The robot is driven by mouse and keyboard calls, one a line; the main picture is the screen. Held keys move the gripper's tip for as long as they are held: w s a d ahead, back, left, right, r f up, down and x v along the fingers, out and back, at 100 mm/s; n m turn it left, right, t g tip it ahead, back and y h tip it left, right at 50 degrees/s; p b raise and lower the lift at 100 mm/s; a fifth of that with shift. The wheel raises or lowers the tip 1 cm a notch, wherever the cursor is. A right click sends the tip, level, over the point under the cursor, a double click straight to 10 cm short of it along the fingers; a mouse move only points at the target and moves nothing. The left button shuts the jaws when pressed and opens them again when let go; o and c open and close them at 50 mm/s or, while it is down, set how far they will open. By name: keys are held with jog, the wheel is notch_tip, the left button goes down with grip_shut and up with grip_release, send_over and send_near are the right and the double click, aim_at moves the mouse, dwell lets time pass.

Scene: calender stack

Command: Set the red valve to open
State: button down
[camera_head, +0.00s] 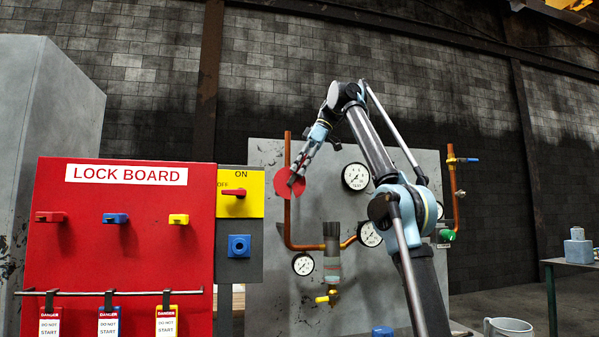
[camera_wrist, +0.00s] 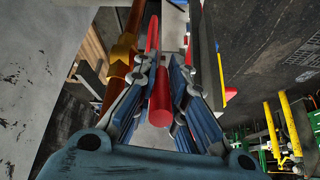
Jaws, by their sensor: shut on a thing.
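The red valve (camera_head: 282,184) shows in the head view as a round red part on the upright copper pipe at the left of the grey panel. My gripper (camera_head: 296,176) reaches down to it from the upper right and covers part of it. In the wrist view, my gripper (camera_wrist: 162,75) has its blue-padded fingers on both sides of a red rod-like part of the valve (camera_wrist: 160,98), shut on it. Another red bar (camera_wrist: 153,36) shows beyond the fingertips, beside the brass and copper pipe (camera_wrist: 122,58). The valve's exact handle angle is hard to tell.
A red lock board (camera_head: 120,235) with tags and a yellow ON/OFF switch (camera_head: 239,193) stand left of the valve. Gauges (camera_head: 355,177) and a yellow-handled valve (camera_head: 326,298) are on the panel. A green valve (camera_head: 447,235) is at right, past my arm.

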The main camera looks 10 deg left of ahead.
jog(key=shift+w+f, duration=0.1)
jog(key=shift+w, duration=0.15)
